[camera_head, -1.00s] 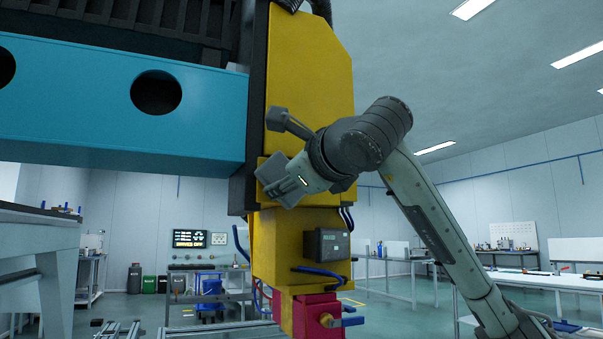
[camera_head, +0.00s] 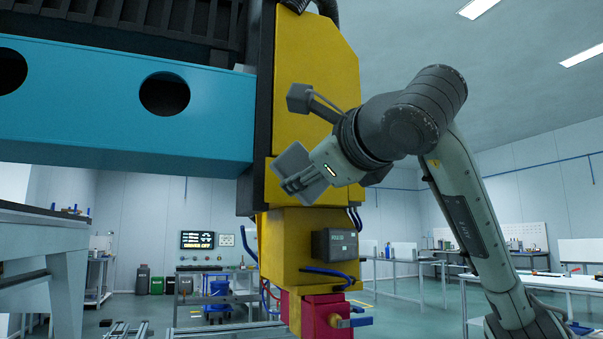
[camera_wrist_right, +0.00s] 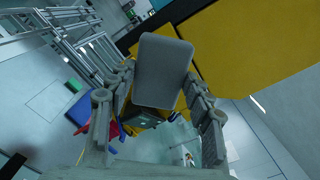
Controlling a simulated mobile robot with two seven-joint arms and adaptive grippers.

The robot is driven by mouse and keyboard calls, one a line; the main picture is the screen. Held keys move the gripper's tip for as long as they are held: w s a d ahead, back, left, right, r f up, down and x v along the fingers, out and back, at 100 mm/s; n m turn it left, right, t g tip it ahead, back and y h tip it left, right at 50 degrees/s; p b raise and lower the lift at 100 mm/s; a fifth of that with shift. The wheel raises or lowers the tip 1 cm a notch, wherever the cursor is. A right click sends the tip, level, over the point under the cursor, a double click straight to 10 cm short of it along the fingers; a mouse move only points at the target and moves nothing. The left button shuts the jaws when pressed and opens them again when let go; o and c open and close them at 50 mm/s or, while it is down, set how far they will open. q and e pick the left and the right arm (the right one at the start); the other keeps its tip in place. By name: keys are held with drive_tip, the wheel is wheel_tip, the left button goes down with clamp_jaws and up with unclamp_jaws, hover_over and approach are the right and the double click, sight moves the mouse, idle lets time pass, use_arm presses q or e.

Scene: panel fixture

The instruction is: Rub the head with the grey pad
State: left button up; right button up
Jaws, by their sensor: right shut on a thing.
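The machine head (camera_head: 312,140) is a tall yellow housing at the end of a blue beam. It has a narrower yellow lower section and a red block (camera_head: 318,314) at its bottom. My right gripper (camera_head: 297,175) is shut on the flat grey pad (camera_head: 291,160), in front of the yellow housing near its lower left edge. In the right wrist view the pad (camera_wrist_right: 162,70) stands between the two fingers, with the yellow housing (camera_wrist_right: 255,50) behind and to its right. I cannot tell whether the pad touches the head. My left gripper is not in view.
The blue beam (camera_head: 110,105) reaches left from the head. A small dark box (camera_head: 334,244) and blue hoses stick out from the lower section. A grey frame (camera_head: 40,250) stands at left. Benches (camera_head: 560,283) stand behind at right, with open floor between.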

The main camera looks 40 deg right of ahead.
drive_tip(key=shift+s, duration=0.25)
drive_tip(key=v, duration=0.3)
idle(0.4)
drive_tip(key=shift+w, duration=0.1)
